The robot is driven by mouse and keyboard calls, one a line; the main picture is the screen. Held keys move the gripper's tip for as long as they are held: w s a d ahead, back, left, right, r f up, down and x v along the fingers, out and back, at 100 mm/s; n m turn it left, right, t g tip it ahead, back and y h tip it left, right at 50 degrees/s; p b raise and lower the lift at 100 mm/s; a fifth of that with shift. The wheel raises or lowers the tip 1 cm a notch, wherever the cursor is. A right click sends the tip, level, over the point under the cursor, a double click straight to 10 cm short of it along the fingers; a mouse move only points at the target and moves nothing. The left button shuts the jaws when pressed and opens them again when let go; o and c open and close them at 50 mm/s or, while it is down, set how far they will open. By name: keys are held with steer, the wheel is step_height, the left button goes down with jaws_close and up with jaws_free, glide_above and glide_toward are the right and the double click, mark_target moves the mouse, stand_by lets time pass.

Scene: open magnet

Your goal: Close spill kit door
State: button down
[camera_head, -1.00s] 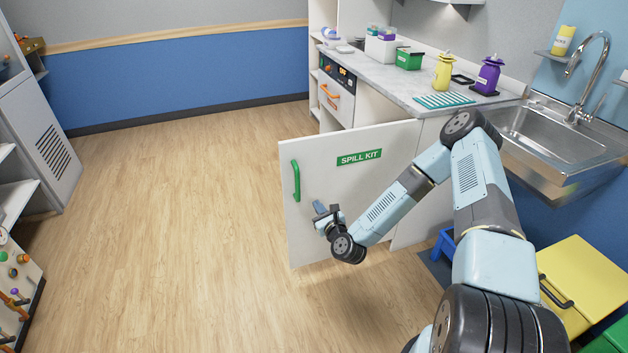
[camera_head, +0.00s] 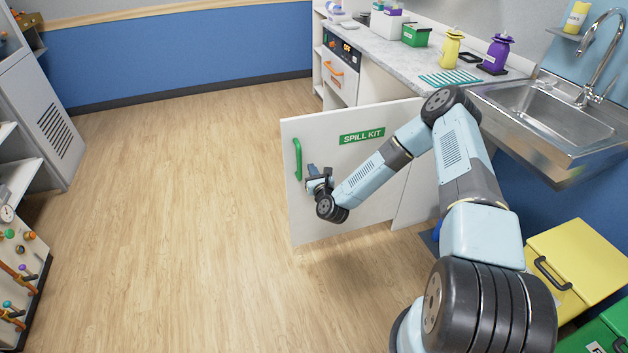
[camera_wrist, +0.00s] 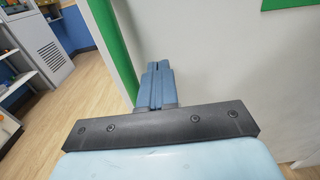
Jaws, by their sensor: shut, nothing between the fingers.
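The spill kit door (camera_head: 370,195) is a white panel with a green "SPILL KIT" label (camera_head: 362,136) and a green vertical handle (camera_head: 297,159) near its left edge. It stands open, swung out from the counter cabinet. My gripper (camera_head: 312,172) is at the door's outer face, just right of and below the handle. In the wrist view, my blue fingers (camera_wrist: 157,82) are together and empty, beside the green handle (camera_wrist: 115,45) and in front of the white door face (camera_wrist: 225,70). I cannot tell whether the fingertips touch the door.
The counter (camera_head: 405,55) holds bottles and bins, with a sink (camera_head: 550,110) at right. Yellow (camera_head: 580,262) and green (camera_head: 600,335) lidded bins stand at lower right. The wood floor (camera_head: 180,210) left of the door is clear. A shelf unit (camera_head: 20,260) stands at far left.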

mark_target(306, 159)
steer(key=shift+x, duration=2.2)
